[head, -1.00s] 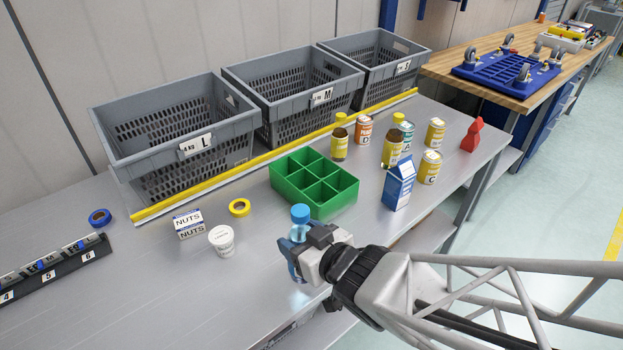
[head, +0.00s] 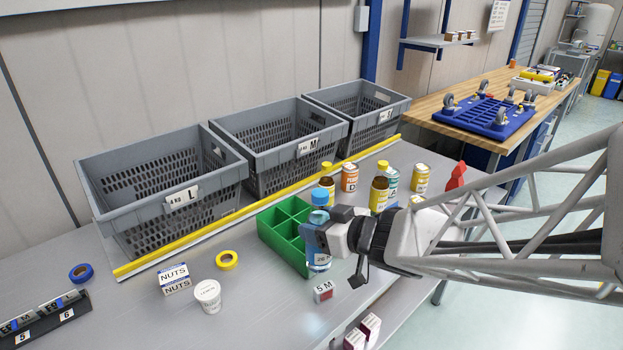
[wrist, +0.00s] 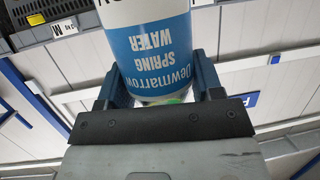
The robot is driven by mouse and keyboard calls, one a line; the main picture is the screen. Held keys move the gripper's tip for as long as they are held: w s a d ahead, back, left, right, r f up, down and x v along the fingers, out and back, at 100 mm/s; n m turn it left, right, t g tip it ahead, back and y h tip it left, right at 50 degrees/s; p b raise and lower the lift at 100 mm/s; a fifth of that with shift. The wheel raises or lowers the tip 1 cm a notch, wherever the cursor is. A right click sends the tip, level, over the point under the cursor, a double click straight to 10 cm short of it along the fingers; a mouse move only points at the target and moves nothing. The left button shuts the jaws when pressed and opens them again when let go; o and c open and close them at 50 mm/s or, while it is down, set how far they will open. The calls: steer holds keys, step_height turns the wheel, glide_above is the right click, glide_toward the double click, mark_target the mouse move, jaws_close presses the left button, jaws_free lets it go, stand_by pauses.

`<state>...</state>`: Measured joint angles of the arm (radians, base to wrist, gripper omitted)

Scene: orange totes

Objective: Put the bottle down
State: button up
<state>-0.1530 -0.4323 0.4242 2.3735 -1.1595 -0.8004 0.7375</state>
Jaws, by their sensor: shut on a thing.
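The bottle (head: 318,262) is clear and bluish with a blue cap, and stands about upright in my gripper (head: 319,238). In the wrist view, its blue-and-white label (wrist: 155,50) reads "Dewmarrow Spring Water", upside down. My gripper's two fingers (wrist: 162,82) are shut on its sides. In the head view, the bottle overlaps the right end of the green divided box (head: 283,250). I cannot tell how far its base is above the table (head: 130,318).
Behind stand grey crates (head: 160,225) and a yellow strip (head: 190,236). Cans and yellow-capped bottles (head: 379,194) stand behind my arm. A small box marked 5 M (head: 323,291) lies just below the bottle. A nuts box (head: 174,278) and white tub (head: 207,296) stand left; table there is partly clear.

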steer(key=shift+w+d+r, duration=0.2)
steer(key=shift+w+d, duration=0.2)
steer(key=shift+w, duration=0.05)
steer(key=shift+w+d+r, duration=0.15)
steer(key=shift+w+d, duration=0.25)
steer(key=shift+w, duration=0.05)
steer(key=w+a, duration=0.2)
steer(key=w, duration=0.5)
steer(key=w+a+f, duration=0.1)
steer(key=w+a, duration=0.2)
steer(key=w, duration=0.5)
steer(key=shift+f, duration=0.2)
steer(key=shift+f, duration=0.1)
steer(key=shift+f, duration=1.7)
steer(key=o, duration=1.2)
steer(key=shift+f, duration=0.15)
steer(key=shift+o, duration=0.2)
